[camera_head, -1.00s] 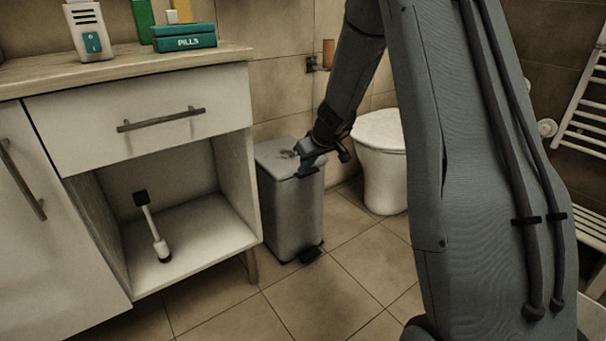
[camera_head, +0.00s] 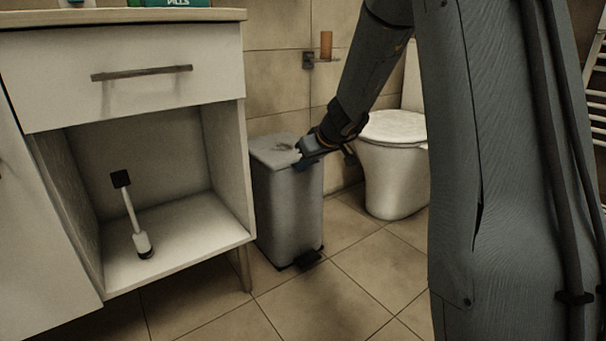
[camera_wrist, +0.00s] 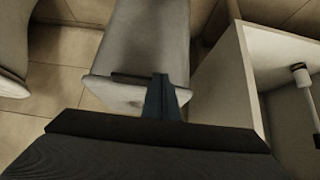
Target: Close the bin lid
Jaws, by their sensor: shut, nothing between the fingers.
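The grey pedal bin (camera_head: 288,215) stands on the floor between the cabinet and the toilet. Its lid (camera_head: 268,152) lies flat across the top and looks closed; any thin gap at the rim is too small to tell. My gripper (camera_head: 302,159) is shut and empty, at the lid's right front edge, and seems to touch it. In the wrist view the shut fingers (camera_wrist: 160,98) overlap the edge of the lid (camera_wrist: 108,92), with the bin body (camera_wrist: 152,38) beyond. The gripper hides part of the lid's edge.
A white cabinet (camera_head: 120,80) with an open lower compartment stands close on the bin's left; a toilet brush (camera_head: 134,218) is inside. The toilet (camera_head: 392,170) is to the right, behind my arm. The tiled floor (camera_head: 320,300) in front is clear.

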